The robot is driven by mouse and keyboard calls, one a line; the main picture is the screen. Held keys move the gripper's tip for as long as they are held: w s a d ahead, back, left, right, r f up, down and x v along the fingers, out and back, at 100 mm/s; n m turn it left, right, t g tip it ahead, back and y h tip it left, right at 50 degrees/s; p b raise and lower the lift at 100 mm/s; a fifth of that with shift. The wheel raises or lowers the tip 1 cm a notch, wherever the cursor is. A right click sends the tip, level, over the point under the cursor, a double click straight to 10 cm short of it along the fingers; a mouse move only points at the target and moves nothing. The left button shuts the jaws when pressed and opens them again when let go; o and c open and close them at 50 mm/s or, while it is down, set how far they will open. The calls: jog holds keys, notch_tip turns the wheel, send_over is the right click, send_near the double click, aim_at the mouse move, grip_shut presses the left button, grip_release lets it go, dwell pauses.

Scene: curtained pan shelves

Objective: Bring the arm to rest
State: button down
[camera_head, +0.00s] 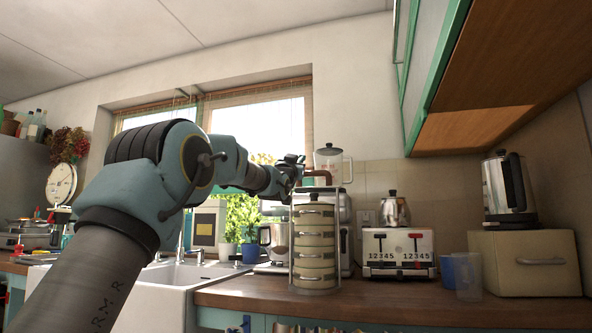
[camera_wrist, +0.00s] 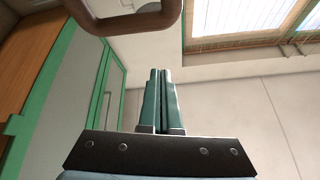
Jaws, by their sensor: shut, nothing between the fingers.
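My arm reaches from the lower left up and across the sink in the head view. My gripper (camera_head: 296,172) is at its far end, in front of the window and above the worktop. In the wrist view my gripper (camera_wrist: 161,75) shows two green fingers side by side, shut with nothing between them. A brown loop-shaped handle (camera_wrist: 125,22) shows at the top of the wrist view, apart from the fingertips. In the head view a brown curved piece (camera_head: 318,175) shows just right of the gripper; I cannot tell whether they touch.
A stacked tiffin carrier (camera_head: 314,246) stands on the wooden worktop (camera_head: 400,307) below the gripper. A toaster (camera_head: 398,254), a blue cup (camera_head: 447,270), a bread bin (camera_head: 527,265) and a kettle (camera_head: 507,188) stand to the right. A green-edged wall cabinet (camera_head: 430,75) hangs upper right. The sink (camera_head: 185,275) is left.

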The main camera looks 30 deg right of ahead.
jog(key=b+v, duration=0.2)
jog(key=v, duration=0.4)
jog(key=shift+s+f, duration=0.2)
jog(key=shift+s, duration=0.3)
